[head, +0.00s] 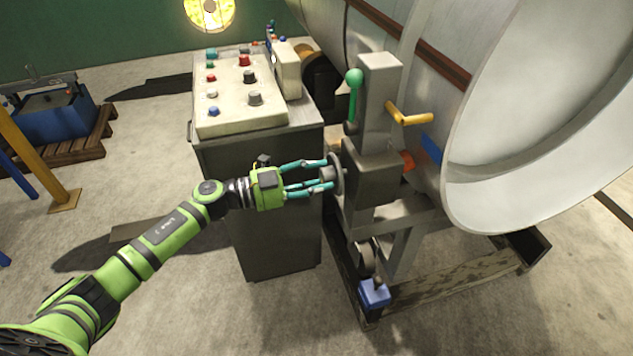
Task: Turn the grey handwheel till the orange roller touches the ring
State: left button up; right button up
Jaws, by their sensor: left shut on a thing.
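The grey handwheel (339,173) is mounted on the left side of a grey block-shaped stand. My left gripper (328,175) comes in from the left, its teal fingers shut on the handwheel's hub. The orange roller (407,160) sticks out on the right side of the stand, near the large pale ring (456,190). From this angle I cannot tell whether the roller touches the ring. The fingers hide part of the handwheel. My right gripper is not in view.
A control cabinet (262,200) with buttons stands left of the stand. A green-knobbed lever (354,90) and a yellow handle (410,118) are on the stand's upper part. A blue box (374,293) sits low in front.

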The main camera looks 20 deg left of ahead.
pick_arm(q)
jog(key=m+b, duration=0.1)
jog(key=m, duration=0.1)
jog(key=m+b, duration=0.1)
jog(key=m, duration=0.1)
jog(key=m+b, duration=0.1)
jog(key=m, duration=0.1)
jog(key=shift+a+f+b, duration=0.15)
jog(key=shift+f+b, duration=0.1)
jog(key=shift+b, duration=0.15)
jog(key=m+b, duration=0.2)
jog(key=m, duration=0.1)
jog(key=shift+w+r, duration=0.1)
jog(key=shift+r, duration=0.15)
jog(key=shift+r+m, duration=0.1)
jog(key=shift+m, duration=0.4)
jog(key=shift+r+b, duration=0.1)
jog(key=shift+b, duration=0.2)
jog(key=shift+r, duration=0.1)
jog(key=o, duration=1.2)
jog(key=shift+w, duration=0.1)
jog(key=shift+c, duration=0.2)
